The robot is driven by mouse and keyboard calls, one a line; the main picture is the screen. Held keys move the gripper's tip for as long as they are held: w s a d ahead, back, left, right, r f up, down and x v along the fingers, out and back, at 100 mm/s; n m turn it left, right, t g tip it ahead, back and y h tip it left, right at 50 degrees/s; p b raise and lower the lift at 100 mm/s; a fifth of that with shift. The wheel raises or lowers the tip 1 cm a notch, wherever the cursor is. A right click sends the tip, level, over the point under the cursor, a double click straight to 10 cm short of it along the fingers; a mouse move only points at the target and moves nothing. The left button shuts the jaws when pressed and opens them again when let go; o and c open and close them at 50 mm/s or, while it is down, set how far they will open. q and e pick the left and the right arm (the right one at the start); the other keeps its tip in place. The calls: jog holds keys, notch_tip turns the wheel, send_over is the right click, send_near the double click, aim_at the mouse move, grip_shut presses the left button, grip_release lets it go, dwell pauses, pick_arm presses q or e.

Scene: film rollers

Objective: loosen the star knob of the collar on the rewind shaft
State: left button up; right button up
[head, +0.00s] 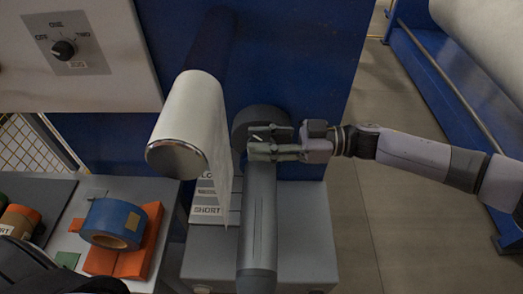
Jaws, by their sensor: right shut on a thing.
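The rewind shaft (257,230) is a grey cylinder that runs from the blue machine wall toward the bottom of the head view. The collar (245,119) is a dark grey round piece at the shaft's far end. My right gripper (258,144) comes in from the right, level, with its fingers across the near side of the collar. It is shut on the star knob, which the fingers almost wholly hide. My left gripper is not in view.
A white film roll (190,110) with a hanging web is just left of the shaft. A control panel (66,43) with a rotary switch is at upper left. A blue tape roll (112,222) lies on orange blocks at lower left. Open floor (375,235) is at right.

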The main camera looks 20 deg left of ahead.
jog(key=n+g+b, duration=0.1)
jog(key=n+g+h+b, duration=0.1)
jog(key=shift+f+g+b, duration=0.25)
jog(key=shift+g+b, duration=0.1)
jog(key=shift+g, duration=0.05)
jog(key=shift+r+n+g+h+b, duration=0.2)
jog(key=shift+n+g+h+b, duration=0.4)
jog(key=shift+g+b, duration=0.2)
jog(key=shift+r, duration=0.1)
jog(key=o, duration=1.2)
jog(key=v, duration=1.2)
